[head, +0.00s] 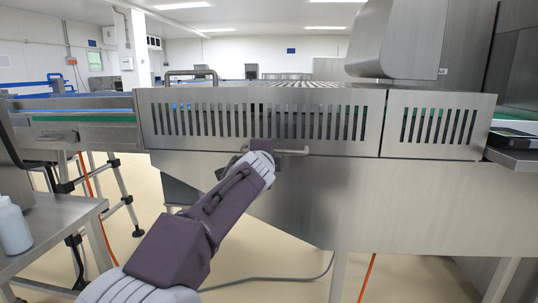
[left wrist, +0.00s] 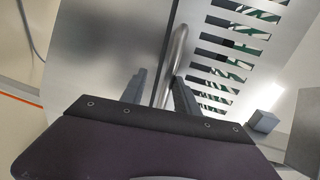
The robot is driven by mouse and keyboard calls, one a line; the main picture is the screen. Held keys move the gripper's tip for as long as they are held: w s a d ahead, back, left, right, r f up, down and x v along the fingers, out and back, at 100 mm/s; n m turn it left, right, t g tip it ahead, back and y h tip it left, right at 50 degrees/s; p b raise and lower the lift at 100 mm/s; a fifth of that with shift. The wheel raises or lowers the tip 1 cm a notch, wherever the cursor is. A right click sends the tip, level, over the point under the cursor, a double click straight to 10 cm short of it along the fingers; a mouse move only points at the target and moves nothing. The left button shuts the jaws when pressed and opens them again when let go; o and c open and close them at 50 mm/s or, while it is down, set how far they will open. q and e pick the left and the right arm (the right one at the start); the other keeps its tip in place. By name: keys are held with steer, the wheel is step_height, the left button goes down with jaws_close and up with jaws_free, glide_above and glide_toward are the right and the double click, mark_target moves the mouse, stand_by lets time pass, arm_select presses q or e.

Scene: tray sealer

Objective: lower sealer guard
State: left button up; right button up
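The sealer guard (head: 200,118) is a wide steel panel with vertical slots, standing across the front of the machine, its bottom edge just above the plain lower cabinet. A bar handle (head: 293,152) sits at the guard's lower edge. The slotted panel (left wrist: 262,45) and the handle (left wrist: 176,52) also show in the left wrist view. My left gripper (head: 262,150) is at the handle, its fingertips mostly hidden in the head view. In the left wrist view its two fingers (left wrist: 160,88) stand apart on either side of the bar, with gaps visible. My right gripper is not in view.
A second, shorter slotted panel (head: 435,125) adjoins on the right. A steel hood (head: 400,40) rises above the machine. A conveyor (head: 80,120) runs in from the left. A steel table (head: 55,225) with a white bottle (head: 13,228) stands at the lower left.

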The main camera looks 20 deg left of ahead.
arm_select(q)
steer(key=v, duration=0.9)
steer(key=shift+p, duration=0.35)
steer(key=shift+d+r, duration=0.15)
